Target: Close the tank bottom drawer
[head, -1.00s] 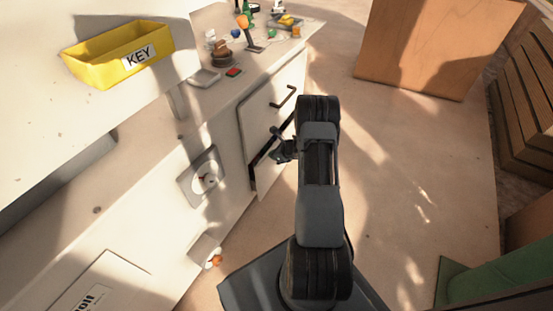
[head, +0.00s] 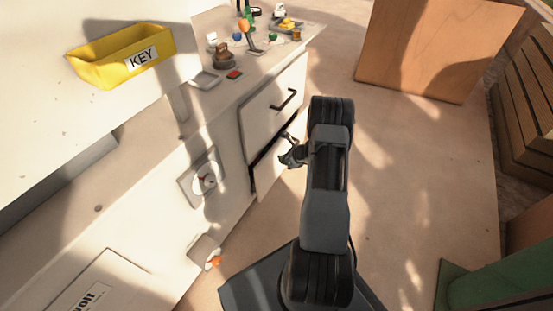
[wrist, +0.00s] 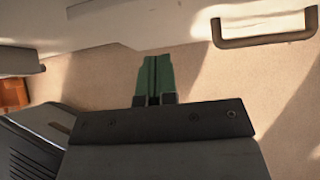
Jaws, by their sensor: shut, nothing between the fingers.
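The white tank cabinet has an upper drawer (head: 262,118) with a dark bar handle. Below it is the bottom drawer (head: 272,176), with a dark gap along its top edge, so it looks slightly out. My gripper (head: 284,160) is beside the bottom drawer front, partly overlapping it in the head view; I cannot tell if they touch. In the wrist view its green fingers (wrist: 154,75) are shut together and empty. A bar handle (wrist: 265,32) on a pale front shows at upper right there. My arm hides part of the drawer's right side.
A yellow KEY bin (head: 100,70) sits on the left surface. Small items stand on the cabinet top, including a brown object (head: 223,57). A wall socket (head: 203,177) is left of the drawers. A wooden box (head: 430,45) stands at the back right. Floor (head: 420,150) on the right is clear.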

